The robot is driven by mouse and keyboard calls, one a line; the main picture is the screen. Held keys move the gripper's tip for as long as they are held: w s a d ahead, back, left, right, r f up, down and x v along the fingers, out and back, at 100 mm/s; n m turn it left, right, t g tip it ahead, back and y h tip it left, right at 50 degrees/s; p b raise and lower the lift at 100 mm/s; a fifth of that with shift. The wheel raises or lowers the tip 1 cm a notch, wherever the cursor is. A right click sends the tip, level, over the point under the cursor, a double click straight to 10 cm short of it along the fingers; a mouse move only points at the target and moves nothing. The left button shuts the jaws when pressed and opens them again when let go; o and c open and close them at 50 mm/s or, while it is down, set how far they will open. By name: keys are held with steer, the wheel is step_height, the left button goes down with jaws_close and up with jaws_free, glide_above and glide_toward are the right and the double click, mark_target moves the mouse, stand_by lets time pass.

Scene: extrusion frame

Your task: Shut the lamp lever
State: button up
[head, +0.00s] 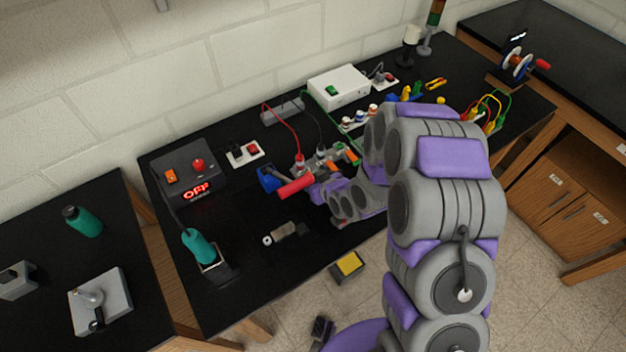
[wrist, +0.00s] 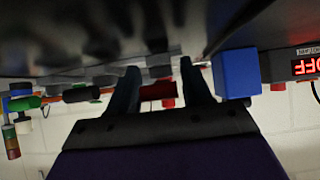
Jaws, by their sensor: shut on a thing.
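A red bar-shaped handle (head: 294,187) lies low over the black bench beside a blue block (head: 267,178). I take the red handle to be the lamp lever; no label shows. My gripper (head: 313,188) is at its right end, partly hidden by my arm. In the wrist view, which looks upside down, my gripper's two dark fingers (wrist: 162,82) stand on either side of the red handle (wrist: 158,92), shut on it. The blue block (wrist: 236,73) is just right of the fingers there.
A dark control box (head: 187,175) with a red OFF display stands left. Orange-handled parts (head: 340,153) and red and black cables are close behind my gripper. A white box (head: 338,87) is at the back.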

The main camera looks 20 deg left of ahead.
stand_by(0.3)
steer(key=o, duration=0.9)
